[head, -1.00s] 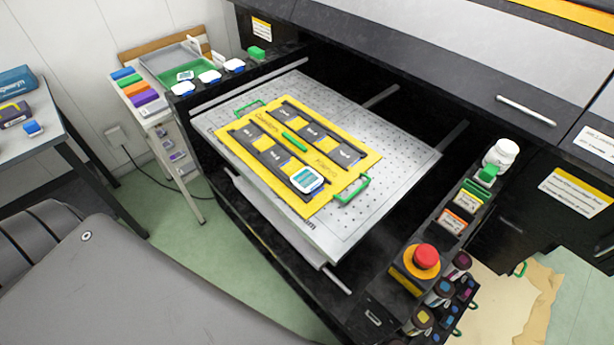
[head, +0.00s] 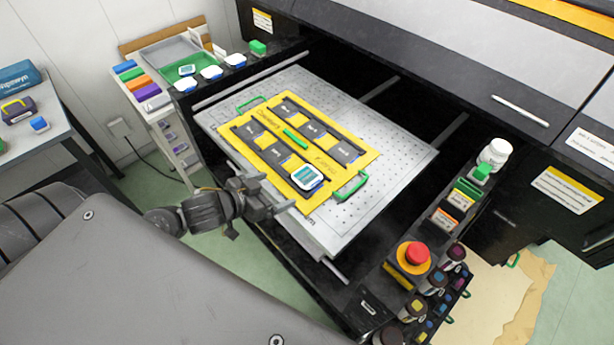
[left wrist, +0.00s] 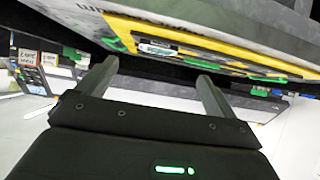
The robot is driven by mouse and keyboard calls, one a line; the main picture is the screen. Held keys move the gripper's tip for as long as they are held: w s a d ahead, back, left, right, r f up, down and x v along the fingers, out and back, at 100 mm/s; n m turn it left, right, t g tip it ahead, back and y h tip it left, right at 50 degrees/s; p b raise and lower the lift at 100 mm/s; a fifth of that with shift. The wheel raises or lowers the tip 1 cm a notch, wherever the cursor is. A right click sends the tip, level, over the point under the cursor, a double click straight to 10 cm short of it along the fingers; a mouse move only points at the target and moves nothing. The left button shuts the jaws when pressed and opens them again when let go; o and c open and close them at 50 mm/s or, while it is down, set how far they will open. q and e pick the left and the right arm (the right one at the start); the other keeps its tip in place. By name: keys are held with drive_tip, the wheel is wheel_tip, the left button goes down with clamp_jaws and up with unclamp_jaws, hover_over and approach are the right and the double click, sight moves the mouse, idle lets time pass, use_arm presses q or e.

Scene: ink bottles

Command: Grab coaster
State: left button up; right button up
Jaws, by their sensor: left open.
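A white square coaster with a teal print (head: 306,178) lies in the near corner slot of the yellow jig (head: 318,160). Its edge also seems to show in the left wrist view (left wrist: 158,50). My left gripper (head: 281,196) is open and empty, just left of and below the coaster in the head view, beside the near edge of the plate. In the left wrist view its two fingers (left wrist: 157,70) stand apart with nothing between them. My right gripper is not in view.
The jig lies on a perforated metal plate (head: 400,150) inside the black printer. White-and-blue pieces (head: 211,72) sit on the left ledge. A red button (head: 417,253), ink bottles (head: 415,309) and a white bottle (head: 495,152) line the right ledge.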

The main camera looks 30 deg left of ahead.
use_arm(q)
approach(307, 177)
drive_tip(key=shift+f+x, duration=0.2)
drive_tip(key=shift+x, duration=1.05)
drive_tip(key=shift+p+x, duration=0.85)
drive_tip(key=shift+x, duration=1.65)
drive_tip(key=shift+w+r, duration=0.1)
drive_tip(key=shift+r, duration=0.05)
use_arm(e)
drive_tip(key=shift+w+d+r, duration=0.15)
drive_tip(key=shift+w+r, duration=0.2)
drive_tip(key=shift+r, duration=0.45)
use_arm(q)
drive_tip(key=shift+c, duration=0.4)
drive_tip(key=c, duration=1.1)
drive_tip(key=shift+a, duration=0.1)
